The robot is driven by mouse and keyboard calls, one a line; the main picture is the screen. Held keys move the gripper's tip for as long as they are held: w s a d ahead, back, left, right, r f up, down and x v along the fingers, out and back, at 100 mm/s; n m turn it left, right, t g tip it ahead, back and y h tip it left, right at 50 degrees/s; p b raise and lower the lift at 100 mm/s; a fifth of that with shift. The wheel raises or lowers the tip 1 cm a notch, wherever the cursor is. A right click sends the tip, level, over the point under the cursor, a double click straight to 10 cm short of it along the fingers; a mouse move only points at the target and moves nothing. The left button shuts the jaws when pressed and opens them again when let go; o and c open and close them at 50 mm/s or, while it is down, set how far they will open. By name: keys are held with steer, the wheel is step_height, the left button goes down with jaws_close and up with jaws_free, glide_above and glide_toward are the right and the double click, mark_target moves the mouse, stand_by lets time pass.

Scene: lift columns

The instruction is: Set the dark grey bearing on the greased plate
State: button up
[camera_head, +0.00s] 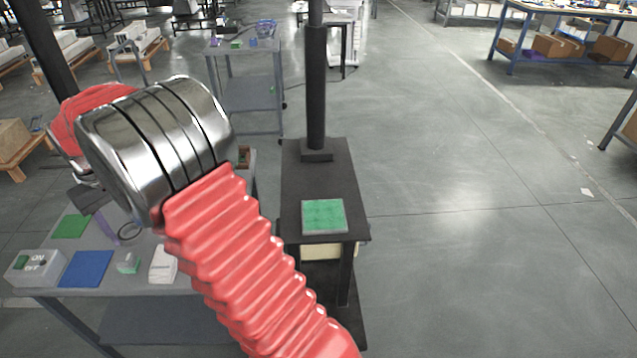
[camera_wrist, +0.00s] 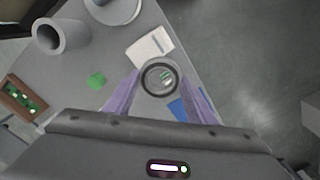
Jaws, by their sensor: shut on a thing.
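The dark grey bearing (camera_wrist: 144,84) is a ring held between the purple fingers of my gripper (camera_wrist: 160,86) in the wrist view. The bearing (camera_head: 121,236) also shows in the head view, above the grey table at left, beside a purple finger of my gripper (camera_head: 107,229). My red and chrome arm hides the rest of the gripper there. A square plate with a green top (camera_head: 324,217), which looks like the greased plate, lies on the dark column stand (camera_head: 318,175) to the right. Its top is bare. My gripper is well left of it.
A dark upright post (camera_head: 316,90) rises behind the plate. Open floor lies right of the stand.

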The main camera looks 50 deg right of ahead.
step_height(320, 180, up, 3)
steer(key=m, duration=1.4)
glide_above(323, 215)
steer(key=shift+d+r, duration=0.15)
steer(key=shift+f, duration=2.55)
steer(key=shift+f, duration=1)
